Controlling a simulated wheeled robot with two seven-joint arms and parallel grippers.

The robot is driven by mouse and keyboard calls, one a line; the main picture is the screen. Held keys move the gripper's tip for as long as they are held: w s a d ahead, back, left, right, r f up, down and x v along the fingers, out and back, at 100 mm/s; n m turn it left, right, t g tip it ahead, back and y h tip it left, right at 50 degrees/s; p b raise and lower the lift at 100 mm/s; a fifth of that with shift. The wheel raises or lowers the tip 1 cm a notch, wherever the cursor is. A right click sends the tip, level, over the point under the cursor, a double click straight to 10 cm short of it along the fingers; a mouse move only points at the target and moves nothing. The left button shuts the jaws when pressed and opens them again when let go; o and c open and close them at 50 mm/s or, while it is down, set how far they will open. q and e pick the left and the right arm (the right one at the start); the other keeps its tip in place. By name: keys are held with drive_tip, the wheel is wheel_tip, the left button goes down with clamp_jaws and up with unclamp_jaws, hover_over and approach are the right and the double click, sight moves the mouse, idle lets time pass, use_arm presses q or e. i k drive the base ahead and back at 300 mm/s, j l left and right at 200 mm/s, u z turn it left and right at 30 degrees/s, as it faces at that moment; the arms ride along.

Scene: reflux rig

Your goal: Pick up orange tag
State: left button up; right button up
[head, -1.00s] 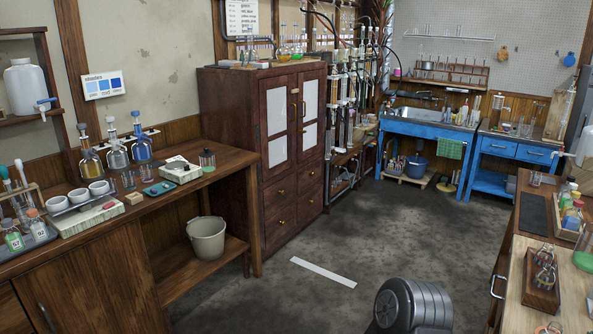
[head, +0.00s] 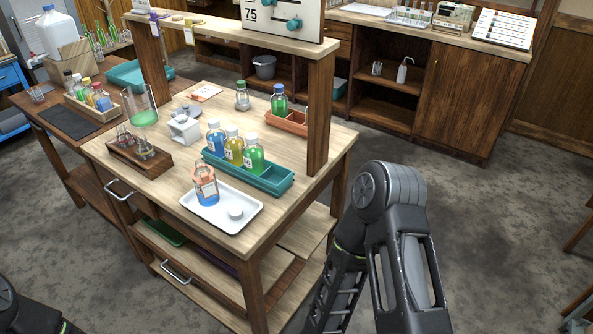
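An orange tag (head: 205,171) appears to be around the neck and shoulder of a bottle of blue liquid (head: 207,194). The bottle stands upright on a white tray (head: 222,222) at the front of the wooden bench, with a small white cap (head: 236,213) beside it. How the tag is attached is too small to tell. Parts of my arms show at the lower right and the lower left corner, but neither gripper is in view.
Behind the white tray, a teal tray (head: 273,187) holds blue, yellow and green bottles. A wooden post (head: 320,115) carries a raised shelf (head: 230,34) with a purple tag (head: 155,22) hanging at its left. Open floor lies right of the bench.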

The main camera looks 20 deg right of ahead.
sight(206, 183)
drive_tip(key=i+j+z, duration=0.1)
drive_tip(key=j+z, duration=0.2)
drive_tip(key=z, duration=0.15)
drive_tip(key=i+j+z, duration=0.1)
drive_tip(key=j+z, duration=0.25)
drive_tip(key=z, duration=0.15)
drive_tip(key=j+z, duration=0.7)
drive_tip(key=z, duration=0.2)
